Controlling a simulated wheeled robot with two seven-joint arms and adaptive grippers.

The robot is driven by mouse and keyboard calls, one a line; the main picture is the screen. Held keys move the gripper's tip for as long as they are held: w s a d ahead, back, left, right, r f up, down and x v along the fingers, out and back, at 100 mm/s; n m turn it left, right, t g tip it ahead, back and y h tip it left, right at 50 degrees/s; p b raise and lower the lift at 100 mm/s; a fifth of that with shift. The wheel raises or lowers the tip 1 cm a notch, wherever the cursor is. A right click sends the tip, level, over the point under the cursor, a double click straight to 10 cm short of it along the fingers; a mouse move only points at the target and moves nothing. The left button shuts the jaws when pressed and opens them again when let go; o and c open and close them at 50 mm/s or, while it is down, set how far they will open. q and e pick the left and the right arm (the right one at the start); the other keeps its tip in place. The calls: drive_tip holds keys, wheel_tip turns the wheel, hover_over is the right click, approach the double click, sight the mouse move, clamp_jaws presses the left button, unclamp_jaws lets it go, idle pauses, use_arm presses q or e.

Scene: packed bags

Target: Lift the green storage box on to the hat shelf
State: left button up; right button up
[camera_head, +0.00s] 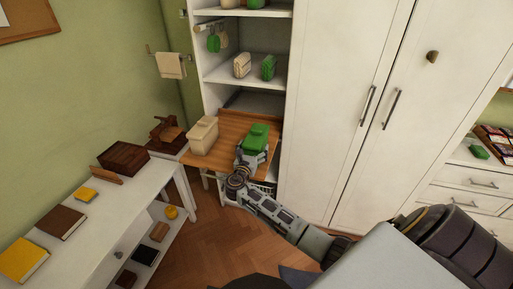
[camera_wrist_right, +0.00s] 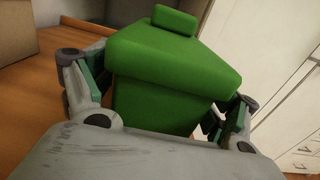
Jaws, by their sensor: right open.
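The green storage box (camera_head: 256,137) has a lid with a raised handle and stands on a wooden board at the front of the shelf unit. My right gripper (camera_head: 252,157) is at the near side of the box. In the right wrist view the box (camera_wrist_right: 170,68) fills the space between the fingers of the gripper (camera_wrist_right: 155,105), which are open on either side of it. Whether a finger touches the box I cannot tell. The shelf unit has several levels; a middle shelf (camera_head: 240,84) holds a cream bag and a green bag. My left gripper is not in view.
A cream box (camera_head: 203,136) stands left of the green one on the wooden board (camera_head: 233,166). Tall white cabinet doors (camera_head: 345,100) rise close on the right. A white side table (camera_head: 90,230) with books and a wooden box stands at the left.

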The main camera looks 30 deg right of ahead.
idle(0.4)
drive_tip(key=c, duration=1.1)
wheel_tip(320, 180, up, 9)
drive_tip(key=shift+f+p, duration=0.2)
drive_tip(key=shift+p, duration=0.2)
drive_tip(key=shift+r, duration=0.7)
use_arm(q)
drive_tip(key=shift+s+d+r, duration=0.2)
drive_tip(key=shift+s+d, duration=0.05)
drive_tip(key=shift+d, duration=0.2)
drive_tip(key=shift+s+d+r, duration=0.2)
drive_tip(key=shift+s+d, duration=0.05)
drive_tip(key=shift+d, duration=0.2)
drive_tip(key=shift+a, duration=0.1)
